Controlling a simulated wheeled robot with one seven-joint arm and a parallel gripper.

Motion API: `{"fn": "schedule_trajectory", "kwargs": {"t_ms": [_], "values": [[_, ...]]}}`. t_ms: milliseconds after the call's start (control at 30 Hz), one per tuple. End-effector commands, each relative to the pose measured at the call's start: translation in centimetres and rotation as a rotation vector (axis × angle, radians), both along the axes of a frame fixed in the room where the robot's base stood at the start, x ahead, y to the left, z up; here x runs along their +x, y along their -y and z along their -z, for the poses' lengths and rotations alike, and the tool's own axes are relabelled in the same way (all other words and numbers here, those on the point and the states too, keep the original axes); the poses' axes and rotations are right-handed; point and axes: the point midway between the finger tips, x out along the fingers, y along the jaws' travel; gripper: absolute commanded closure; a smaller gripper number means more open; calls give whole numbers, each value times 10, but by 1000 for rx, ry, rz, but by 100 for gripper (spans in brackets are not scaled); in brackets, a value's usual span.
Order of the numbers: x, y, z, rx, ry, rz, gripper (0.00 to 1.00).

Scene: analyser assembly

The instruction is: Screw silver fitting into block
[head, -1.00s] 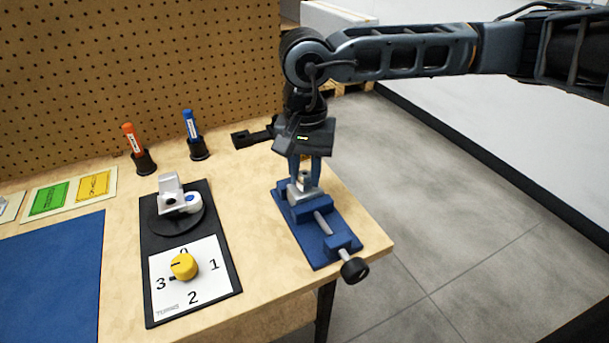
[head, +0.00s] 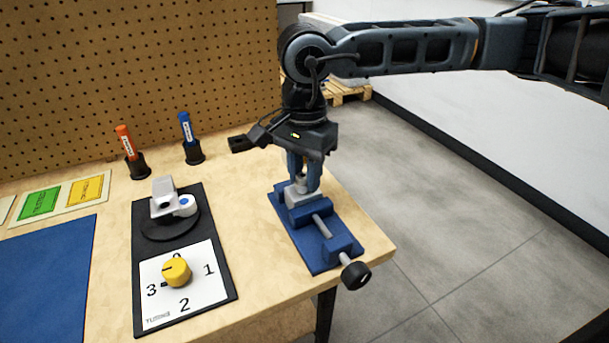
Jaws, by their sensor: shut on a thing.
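My gripper (head: 302,183) points straight down over the blue vise (head: 318,238) near the table's right edge. Its fingers are shut on the silver fitting (head: 301,182), which is small and mostly hidden between them. The fitting sits at the top of the light grey block (head: 296,198), held at the back end of the vise. I cannot tell how deep the fitting is in the block.
A black board with a yellow dial (head: 177,271) and a white-grey device (head: 165,197) lies left of the vise. An orange marker (head: 126,140) and a blue marker (head: 186,129) stand in holders behind. A pegboard (head: 130,70) rises at the back.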

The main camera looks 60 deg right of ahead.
Motion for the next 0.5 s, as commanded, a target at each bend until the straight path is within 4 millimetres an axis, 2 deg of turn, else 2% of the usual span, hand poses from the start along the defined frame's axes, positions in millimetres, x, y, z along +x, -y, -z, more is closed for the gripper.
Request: {"fn": "schedule_trajectory", "kwargs": {"t_ms": [233,500], "values": [[0,0,1,1,1,39,100],[-2,-1,2,2,1,303,100]]}}
